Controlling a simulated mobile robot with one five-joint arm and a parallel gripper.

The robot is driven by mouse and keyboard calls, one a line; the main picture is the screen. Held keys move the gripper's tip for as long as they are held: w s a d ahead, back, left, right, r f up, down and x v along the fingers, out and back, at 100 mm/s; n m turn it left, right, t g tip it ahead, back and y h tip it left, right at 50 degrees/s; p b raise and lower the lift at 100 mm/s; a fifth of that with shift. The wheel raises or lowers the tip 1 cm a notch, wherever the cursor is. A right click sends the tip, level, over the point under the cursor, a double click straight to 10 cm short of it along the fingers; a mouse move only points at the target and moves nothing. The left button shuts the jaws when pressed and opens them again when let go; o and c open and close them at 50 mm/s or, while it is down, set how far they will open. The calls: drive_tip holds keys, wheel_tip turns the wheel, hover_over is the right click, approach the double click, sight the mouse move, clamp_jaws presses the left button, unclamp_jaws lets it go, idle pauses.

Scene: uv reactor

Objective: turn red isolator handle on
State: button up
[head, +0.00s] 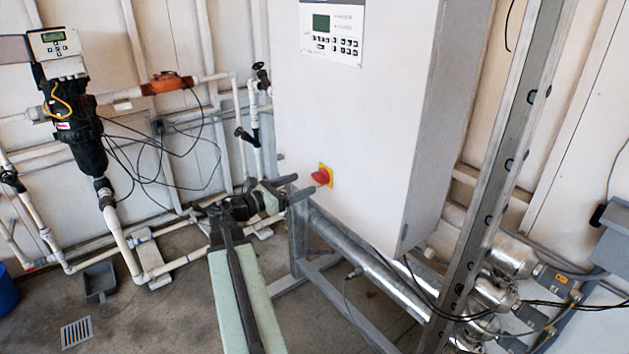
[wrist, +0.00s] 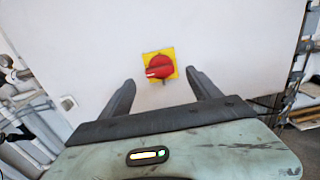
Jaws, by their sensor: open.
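The red isolator handle (head: 320,177) sits on a yellow square plate (head: 327,169) low on the front of the white cabinet (head: 370,110). In the wrist view the red handle (wrist: 159,67) on its yellow plate (wrist: 174,56) shows just beyond the fingertips, between them. My gripper (head: 291,188) is open and empty, close in front of the cabinet, slightly left of and below the handle in the head view. In the wrist view its two fingers (wrist: 160,78) are spread wide apart, with no visible contact with the handle.
A display and keypad (head: 334,30) are above on the cabinet. Metal pipes (head: 345,245) and a grey frame (head: 325,262) run beneath it. White pipes and a black filter housing (head: 85,135) line the left wall. A dustpan (head: 99,280) lies on the floor.

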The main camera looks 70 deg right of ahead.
sight(316, 178)
drive_tip(key=x, duration=0.6)
drive_tip(key=shift+s+d, duration=0.1)
drive_tip(key=shift+d, duration=0.1)
drive_tip(key=c, duration=1.4)
